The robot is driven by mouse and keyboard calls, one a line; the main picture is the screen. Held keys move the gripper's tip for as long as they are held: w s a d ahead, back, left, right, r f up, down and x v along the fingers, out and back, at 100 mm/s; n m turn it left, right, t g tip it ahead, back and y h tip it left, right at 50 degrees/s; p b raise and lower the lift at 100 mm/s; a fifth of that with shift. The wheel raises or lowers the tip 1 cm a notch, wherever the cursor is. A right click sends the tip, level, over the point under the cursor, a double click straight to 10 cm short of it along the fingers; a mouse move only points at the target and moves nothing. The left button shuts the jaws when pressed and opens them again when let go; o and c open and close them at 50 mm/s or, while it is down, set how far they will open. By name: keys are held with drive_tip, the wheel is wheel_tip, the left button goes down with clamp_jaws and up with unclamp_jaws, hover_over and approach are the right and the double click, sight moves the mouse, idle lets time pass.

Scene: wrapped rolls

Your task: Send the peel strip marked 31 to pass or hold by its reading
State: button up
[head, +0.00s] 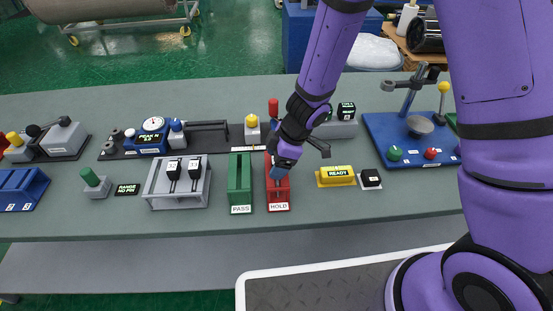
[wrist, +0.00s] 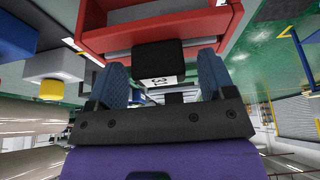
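The strip marked 31 (wrist: 159,80) shows in the wrist view as a black block with a white label, at the red HOLD holder (head: 279,196). The red holder also fills the top of the wrist view (wrist: 115,41). My gripper (wrist: 163,85) is open, its blue fingers apart on either side of the strip with a gap at the right. In the head view my gripper (head: 298,160) is over the HOLD holder and hides the strip. The green PASS holder (head: 240,196) stands just left of it. The peel tester's gauge display (head: 151,137) is lit, its number too small to read surely.
A grey rack (head: 180,201) holds two black-topped strips left of the PASS holder. A RANGE sign (head: 127,189) and green knob (head: 95,182) stand further left. A yellow READY box (head: 337,176) and black button (head: 370,179) are right. The front bench edge is clear.

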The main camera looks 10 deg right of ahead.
drive_tip(key=shift+r, duration=0.1)
drive_tip(key=v, duration=1)
drive_tip(key=shift+r, duration=0.3)
drive_tip(key=shift+w+d, duration=0.1)
drive_tip(key=shift+d, duration=0.05)
